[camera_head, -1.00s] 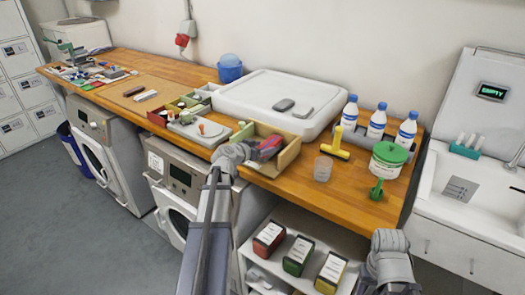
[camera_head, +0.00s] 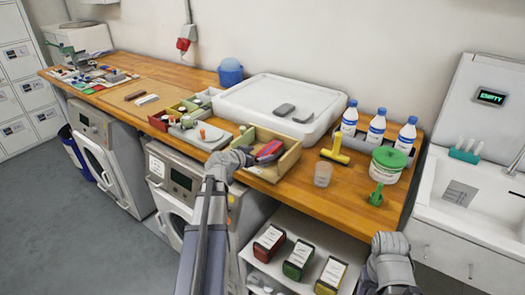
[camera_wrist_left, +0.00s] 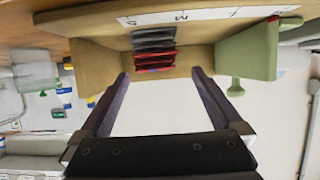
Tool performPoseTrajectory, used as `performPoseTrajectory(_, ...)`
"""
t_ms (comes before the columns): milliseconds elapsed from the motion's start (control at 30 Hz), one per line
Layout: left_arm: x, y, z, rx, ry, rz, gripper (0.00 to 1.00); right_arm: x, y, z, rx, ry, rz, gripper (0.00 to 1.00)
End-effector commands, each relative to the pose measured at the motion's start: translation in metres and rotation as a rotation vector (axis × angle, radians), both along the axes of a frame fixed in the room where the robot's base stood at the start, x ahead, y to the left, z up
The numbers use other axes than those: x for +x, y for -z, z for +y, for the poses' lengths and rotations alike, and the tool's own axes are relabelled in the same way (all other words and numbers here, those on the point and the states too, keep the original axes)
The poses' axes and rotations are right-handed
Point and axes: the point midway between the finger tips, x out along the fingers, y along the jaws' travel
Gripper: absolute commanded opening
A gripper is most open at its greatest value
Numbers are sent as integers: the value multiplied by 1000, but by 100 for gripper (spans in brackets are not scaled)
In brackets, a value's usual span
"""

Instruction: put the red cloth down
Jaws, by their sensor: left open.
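The red cloth (camera_head: 270,149) lies in an open wooden tray (camera_head: 289,161) near the front edge of the wooden counter. In the left wrist view the red cloth (camera_wrist_left: 155,58) shows as a narrow folded strip beside grey folded layers (camera_wrist_left: 153,39) inside the tray. My left gripper (camera_head: 254,156) is at the tray's left side, close to the cloth. Its two fingers (camera_wrist_left: 158,76) stand wide apart in the wrist view, with nothing visibly clamped between them. My right gripper (camera_head: 390,243) is low at the right, in front of the counter, away from the cloth; its jaws cannot be made out.
Right of the tray are a clear cup (camera_head: 323,173), a yellow tool (camera_head: 335,150) and a green-lidded tub (camera_head: 387,164). Several blue-capped bottles (camera_head: 376,127) stand behind. A large white lid-like tray (camera_head: 235,104) lies behind the wooden tray. Small bins (camera_head: 185,108) are to the left.

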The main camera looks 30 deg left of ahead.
Motion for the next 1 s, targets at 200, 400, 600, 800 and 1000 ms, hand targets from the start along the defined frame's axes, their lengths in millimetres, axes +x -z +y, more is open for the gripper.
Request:
performPoseTrajectory(200, -46, -22, 2, -1, -4, 0, 100, 0, -22, 0, 0, 0, 0, 64)
performPoseTrajectory(400, -72, -32, 5, -2, -2, -1, 100, 0, -32, 0, 0, 0, 0, 64)
performPoseTrajectory(600, -82, -35, 6, 0, 0, 0, 100, 0, -35, 0, 0, 0, 0, 64)
performPoseTrajectory(800, -82, -34, 6, 0, 1, 0, 100, 0, -34, 0, 0, 0, 0, 64)
performPoseTrajectory(1000, -82, -34, 6, -1, 1, -1, 100, 0, -34, 0, 0, 0, 0, 64)
